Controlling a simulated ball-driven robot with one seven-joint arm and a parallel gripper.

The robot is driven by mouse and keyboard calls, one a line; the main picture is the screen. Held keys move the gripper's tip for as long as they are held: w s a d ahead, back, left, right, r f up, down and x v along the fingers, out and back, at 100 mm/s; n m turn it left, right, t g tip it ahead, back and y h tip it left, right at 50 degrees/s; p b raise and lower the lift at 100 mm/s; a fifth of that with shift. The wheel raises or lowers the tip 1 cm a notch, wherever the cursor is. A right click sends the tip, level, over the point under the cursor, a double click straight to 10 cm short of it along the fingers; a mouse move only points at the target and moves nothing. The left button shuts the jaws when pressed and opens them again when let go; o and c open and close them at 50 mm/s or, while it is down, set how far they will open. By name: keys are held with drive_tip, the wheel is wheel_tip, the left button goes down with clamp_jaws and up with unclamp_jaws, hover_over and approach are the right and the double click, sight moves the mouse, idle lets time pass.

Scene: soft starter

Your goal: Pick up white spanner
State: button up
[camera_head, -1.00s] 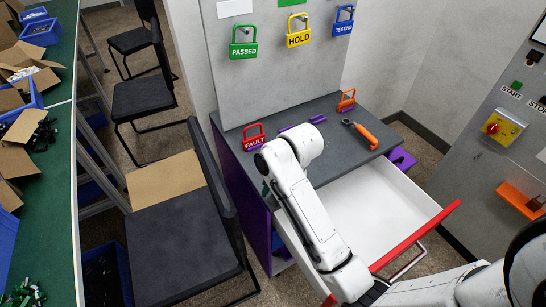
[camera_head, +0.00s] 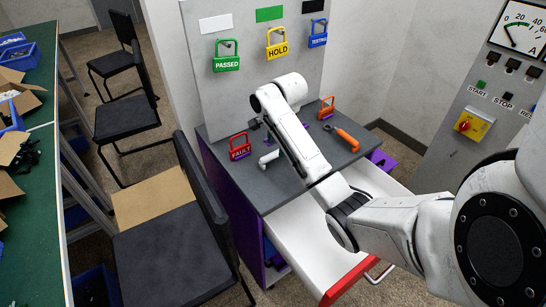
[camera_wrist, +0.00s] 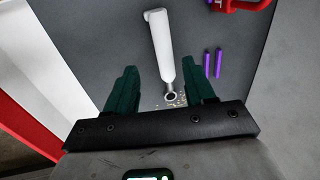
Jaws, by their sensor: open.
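The white spanner (camera_wrist: 163,47) lies on the dark grey cabinet top in the wrist view, its white handle pointing up the picture and its metal ring end toward me. In the head view only part of its white handle (camera_head: 268,157) shows beside my arm; my arm hides the rest. My gripper (camera_wrist: 158,66) is open and empty, with green fingers. In the picture, one finger is left and one right of the spanner's lower part. I cannot tell how far above it they are. The head view hides the fingers behind my arm.
The red FAULT padlock (camera_head: 240,147) stands close to the spanner. Two purple sticks (camera_wrist: 212,63) lie beside it. An orange-handled tool (camera_head: 343,136) and an orange padlock (camera_head: 326,107) are farther right. An open white drawer (camera_head: 306,236) juts out in front; a chair (camera_head: 175,225) stands left.

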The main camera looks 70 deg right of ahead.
sight(276, 152)
drive_tip(key=f, duration=0.1)
drive_tip(key=d+f, duration=0.1)
drive_tip(key=f, duration=0.1)
drive_tip(key=w+f, duration=0.1)
drive_tip(key=shift+d+f+p, duration=0.15)
drive_tip(key=shift+d+p, duration=0.05)
drive_tip(key=shift+p, duration=0.15)
drive_tip(key=shift+f, duration=0.55)
drive_tip(key=shift+c, duration=0.5)
clamp_jaws()
